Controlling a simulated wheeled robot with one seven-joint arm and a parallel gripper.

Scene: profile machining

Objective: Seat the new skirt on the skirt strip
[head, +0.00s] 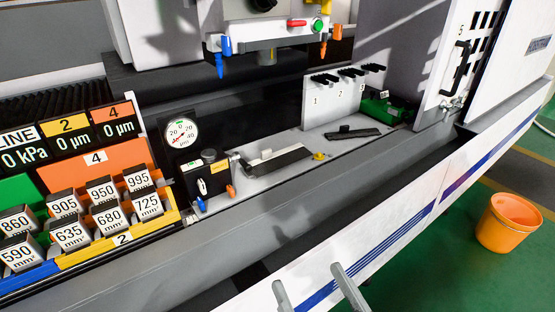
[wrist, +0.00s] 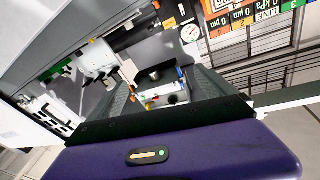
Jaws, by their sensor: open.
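I cannot tell for sure which part is the new skirt. A flat black piece with a small raised tab (head: 354,133) lies on the machine's grey ledge, in front of a numbered rack, in the head view. A longer dark strip (head: 280,161) with a pale end and a small black tab lies to its left; which of these is the skirt strip is unclear. My gripper (head: 307,275) is open and empty at the bottom of the head view, in front of the machine and well apart from both pieces. In the wrist view the fingers point toward the machine.
The rack (head: 318,104) holds several black pieces. A green device (head: 384,108) stands right of it. A black box with levers (head: 205,180), a dial gauge (head: 181,132) and numbered blocks (head: 110,214) are at left. Coloured nozzles (head: 219,62) hang above. An orange bucket (head: 508,222) stands on the floor.

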